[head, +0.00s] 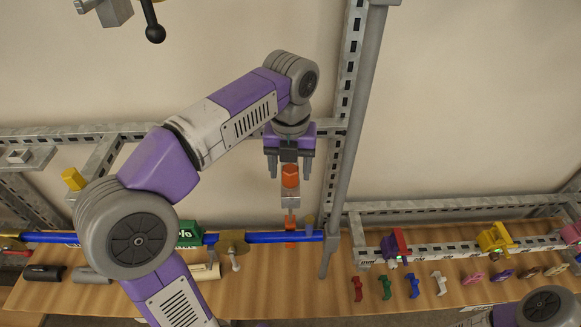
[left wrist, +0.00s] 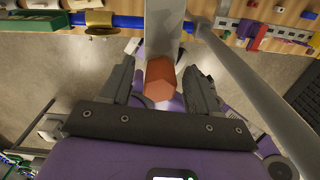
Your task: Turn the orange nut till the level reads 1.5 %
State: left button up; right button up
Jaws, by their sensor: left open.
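The orange nut (head: 290,176) sits on top of a grey upright block (head: 290,200) above the blue pipe (head: 268,237). My left gripper (head: 290,172) points down over the nut, its two fingers apart on either side of it. In the left wrist view the nut (left wrist: 160,80) shows as a hexagon between the open fingers (left wrist: 160,88), with gaps on both sides. A green box with white lettering (head: 188,234) stands by the pipe, partly behind my arm; I cannot read a level value. My right gripper is not in view.
A grey post (head: 345,150) rises just right of the left gripper. A slotted rail (head: 445,252) carries coloured clamps (head: 495,238), with several small coloured pieces (head: 414,286) on the wooden board (head: 460,295) below. Dark and grey cylinders (head: 44,273) lie at left.

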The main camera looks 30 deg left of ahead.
pick_arm(q)
jog(key=shift+w, duration=0.15)
jog(key=shift+c, duration=0.7)
jog(key=c, duration=0.8)
jog(key=shift+c, duration=0.2)
